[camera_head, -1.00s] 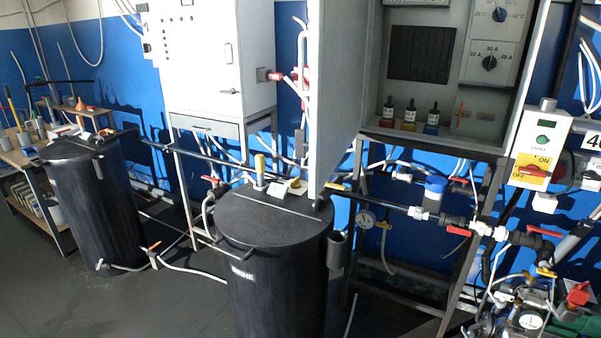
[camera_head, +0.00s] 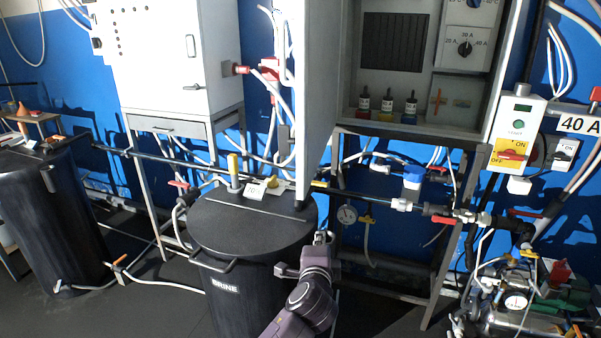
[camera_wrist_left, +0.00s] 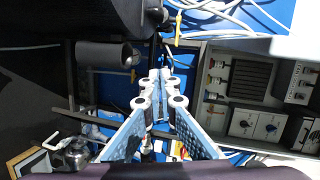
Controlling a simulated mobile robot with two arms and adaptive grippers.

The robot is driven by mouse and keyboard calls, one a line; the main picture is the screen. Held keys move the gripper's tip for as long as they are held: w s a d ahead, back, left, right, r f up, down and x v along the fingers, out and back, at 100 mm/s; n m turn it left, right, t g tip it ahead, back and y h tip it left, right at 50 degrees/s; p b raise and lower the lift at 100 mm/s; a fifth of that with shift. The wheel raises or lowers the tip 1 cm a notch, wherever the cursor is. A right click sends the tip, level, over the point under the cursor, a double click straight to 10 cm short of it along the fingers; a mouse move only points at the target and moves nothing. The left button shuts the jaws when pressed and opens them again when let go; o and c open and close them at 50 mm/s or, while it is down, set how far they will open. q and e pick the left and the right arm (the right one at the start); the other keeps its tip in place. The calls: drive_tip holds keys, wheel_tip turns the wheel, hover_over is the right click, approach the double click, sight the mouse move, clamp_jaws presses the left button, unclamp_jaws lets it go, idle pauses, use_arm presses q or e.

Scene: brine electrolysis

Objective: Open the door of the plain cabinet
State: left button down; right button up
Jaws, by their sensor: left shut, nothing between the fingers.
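Two cabinets hang on the blue wall. The left light-grey cabinet (camera_head: 170,60) has buttons and a dark door handle (camera_head: 193,87), and its door looks shut. The right cabinet (camera_head: 345,127) is open; its plain grey door (camera_head: 307,95) stands swung out, nearly edge-on. I cannot tell which one is the plain cabinet. The open cabinet's inside also shows sideways in the left wrist view (camera_wrist_left: 215,108). My left gripper (camera_head: 323,238) is shut and empty, low beside the black brine barrel and below the open door. Its fingertips meet in the left wrist view (camera_wrist_left: 160,75). My right gripper is out of view.
The black brine barrel (camera_head: 225,270) stands below the open door, with a second barrel (camera_head: 45,225) at left. A black pipe (camera_head: 385,200) with red-handled valves runs across below the cabinets. Pumps and hoses (camera_head: 515,302) crowd the lower right. Some dark floor shows between the barrels.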

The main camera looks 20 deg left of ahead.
sight(307, 170)
use_arm(q)
wheel_tip(307, 170, up, 15)
drive_tip(key=s+t+y, duration=0.1)
drive_tip(key=t+y, duration=0.1)
drive_tip(key=w+a+p, duration=0.1)
drive_tip(key=w+a, duration=0.1)
drive_tip(key=w, duration=0.1)
drive_tip(key=w+a+p, duration=0.1)
drive_tip(key=w+a, duration=0.1)
drive_tip(key=w, duration=0.1)
drive_tip(key=w+a+p, duration=0.2)
drive_tip(key=w, duration=0.1)
drive_tip(key=shift+w+a, duration=0.15)
drive_tip(key=shift+a+f, duration=0.15)
drive_tip(key=shift+a, duration=0.2)
drive_tip(key=shift+d, duration=0.1)
